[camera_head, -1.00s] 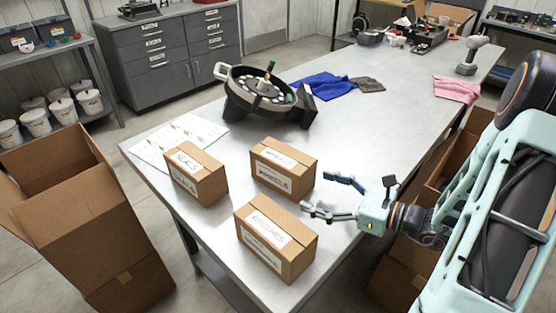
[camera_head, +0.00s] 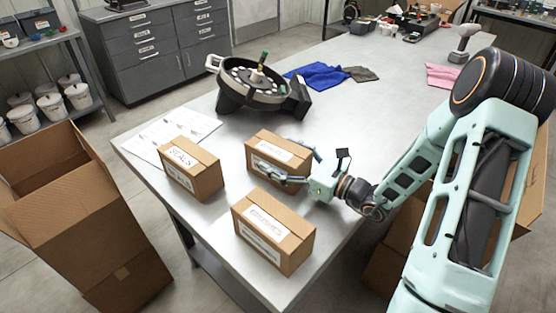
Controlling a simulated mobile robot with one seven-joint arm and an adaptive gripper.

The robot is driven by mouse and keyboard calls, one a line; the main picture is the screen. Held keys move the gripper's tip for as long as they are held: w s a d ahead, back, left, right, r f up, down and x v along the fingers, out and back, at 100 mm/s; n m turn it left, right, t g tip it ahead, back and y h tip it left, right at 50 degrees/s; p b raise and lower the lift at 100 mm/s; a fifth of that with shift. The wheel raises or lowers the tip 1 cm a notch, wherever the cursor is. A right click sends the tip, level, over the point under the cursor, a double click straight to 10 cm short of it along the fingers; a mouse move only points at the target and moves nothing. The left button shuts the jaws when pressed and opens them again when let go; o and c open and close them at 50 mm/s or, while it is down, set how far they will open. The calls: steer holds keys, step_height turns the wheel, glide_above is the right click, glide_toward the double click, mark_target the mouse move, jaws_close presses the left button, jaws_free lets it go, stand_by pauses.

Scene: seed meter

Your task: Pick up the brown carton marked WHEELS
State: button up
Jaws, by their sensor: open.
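The brown WHEELS carton (camera_head: 264,139) stands upright on the grey workbench, at the back of three cartons. It has white labels on its top and front; the front one is largely hidden by my gripper. My gripper (camera_head: 266,171) is open, its fingers pointing left across the near side of this carton.
A SEALS carton (camera_head: 191,171) stands to the left and another labelled carton (camera_head: 273,231) stands nearer, just below my gripper. A round seed meter (camera_head: 250,80) is behind. Printed paper (camera_head: 170,135) lies at left. An open box (camera_head: 80,210) stands beside the bench.

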steer(key=shift+w+a, duration=0.3)
steer(key=shift+a, duration=0.05)
steer(key=c, duration=1.5)
steer(key=shift+c, duration=0.5)
steer(key=shift+r, duration=0.15)
